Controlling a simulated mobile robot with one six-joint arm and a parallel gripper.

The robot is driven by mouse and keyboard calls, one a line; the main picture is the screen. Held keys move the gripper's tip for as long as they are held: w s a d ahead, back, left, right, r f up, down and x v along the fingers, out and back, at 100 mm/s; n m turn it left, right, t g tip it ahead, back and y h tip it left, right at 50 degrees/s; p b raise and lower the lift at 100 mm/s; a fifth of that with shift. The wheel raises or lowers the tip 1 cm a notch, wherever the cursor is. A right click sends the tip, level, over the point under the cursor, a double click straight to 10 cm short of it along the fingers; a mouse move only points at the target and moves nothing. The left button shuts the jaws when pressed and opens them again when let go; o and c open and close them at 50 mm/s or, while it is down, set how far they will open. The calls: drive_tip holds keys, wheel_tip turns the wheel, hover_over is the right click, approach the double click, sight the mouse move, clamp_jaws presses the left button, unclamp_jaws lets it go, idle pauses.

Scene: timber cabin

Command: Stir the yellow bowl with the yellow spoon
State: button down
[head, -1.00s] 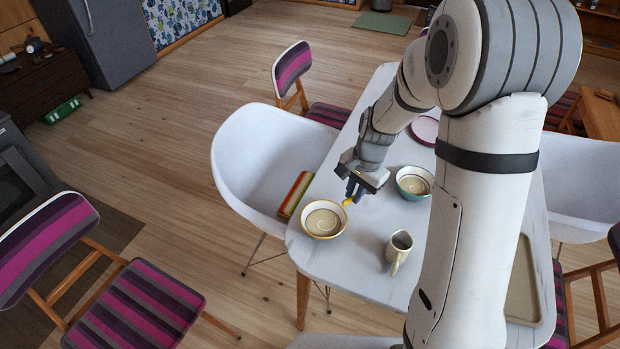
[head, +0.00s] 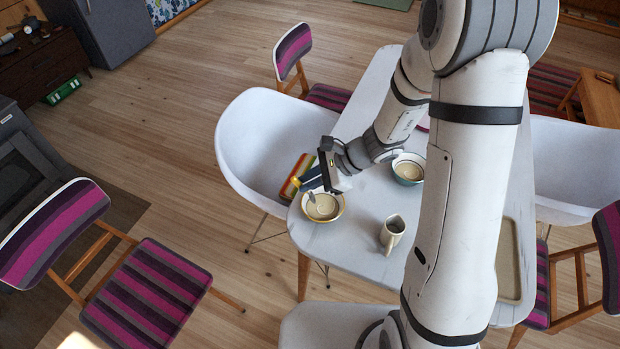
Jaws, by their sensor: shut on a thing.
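The yellow bowl (head: 326,209) stands upright on the white table (head: 350,252), near its left edge. It is cream inside with a yellow rim. A bit of yellow handle shows at the left of the fingers. A greyish tip (head: 312,197) points down over the bowl's inside. I cannot tell whether it touches the bowl. My gripper hides part of the bowl's far rim and most of the spoon.
A teal-rimmed bowl (head: 409,170) and a cream jug (head: 392,233) stand right of the yellow bowl. A beige tray (head: 510,262) lies at the right.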

drive_tip(key=b, duration=0.2)
hover_over(313, 197)
drive_tip(key=s, duration=0.1)
drive_tip(key=shift+s+d+f, duration=0.1)
drive_tip(key=shift+d+f, duration=0.05)
drive_tip(key=shift+f, duration=0.95)
drive_tip(key=shift+d+f, duration=0.1)
drive_tip(key=shift+f, duration=1)
drive_tip(key=shift+w+d+f+b, duration=0.2)
drive_tip(key=shift+d+f+b, duration=0.05)
drive_tip(key=shift+f+b, duration=0.45)
drive_tip(key=shift+w+d+f+b, duration=0.2)
drive_tip(key=shift+f+b, duration=0.45)
drive_tip(key=shift+f, duration=0.05)
drive_tip(key=shift+w+d+f+b, duration=0.2)
drive_tip(key=shift+d+f+b, duration=0.05)
drive_tip(key=shift+f+b, duration=0.45)
